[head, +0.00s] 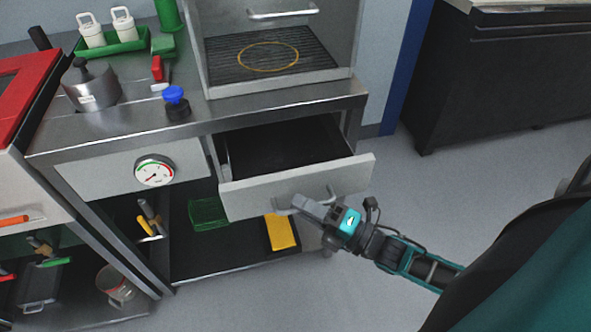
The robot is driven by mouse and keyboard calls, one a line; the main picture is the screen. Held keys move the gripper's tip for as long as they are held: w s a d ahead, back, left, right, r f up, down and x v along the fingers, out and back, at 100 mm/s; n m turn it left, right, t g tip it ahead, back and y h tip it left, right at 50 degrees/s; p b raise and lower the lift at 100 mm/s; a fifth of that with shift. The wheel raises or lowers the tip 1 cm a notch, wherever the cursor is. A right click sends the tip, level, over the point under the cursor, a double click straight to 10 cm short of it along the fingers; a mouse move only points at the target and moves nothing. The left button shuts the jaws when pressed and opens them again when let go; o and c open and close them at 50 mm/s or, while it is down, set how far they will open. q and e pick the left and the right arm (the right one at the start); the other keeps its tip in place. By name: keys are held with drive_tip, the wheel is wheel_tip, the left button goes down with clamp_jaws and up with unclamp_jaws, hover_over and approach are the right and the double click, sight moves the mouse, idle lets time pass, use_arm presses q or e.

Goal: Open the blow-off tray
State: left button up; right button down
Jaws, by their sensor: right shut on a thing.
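The blow-off tray (297,186) is a grey drawer under the right part of the metal workbench. It stands pulled out from the bench, and its dark, empty-looking inside shows. A bar handle (331,193) sits on its front panel. My right gripper (299,204) is at the handle and shut on it; the fingertips are small and partly merge with the handle in the view. The right arm reaches in from the lower right. My left gripper is not in view.
A dial gauge (154,170) is on the panel left of the tray. The bench top holds a blue-topped knob (175,103), a metal weight (91,86) and a green tray (112,44). The floor at right is clear.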

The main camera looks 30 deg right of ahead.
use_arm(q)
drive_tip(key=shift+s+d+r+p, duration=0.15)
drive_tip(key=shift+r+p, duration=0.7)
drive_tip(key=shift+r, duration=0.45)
use_arm(e)
drive_tip(key=s+a, duration=0.2)
drive_tip(key=s, duration=0.6)
drive_tip(key=shift+a, duration=0.2)
drive_tip(key=shift+s, duration=0.1)
drive_tip(key=c, duration=1.2)
unclamp_jaws()
use_arm(q)
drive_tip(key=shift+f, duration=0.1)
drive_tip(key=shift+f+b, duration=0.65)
drive_tip(key=shift+b, duration=0.05)
use_arm(e)
drive_tip(key=v, duration=1.3)
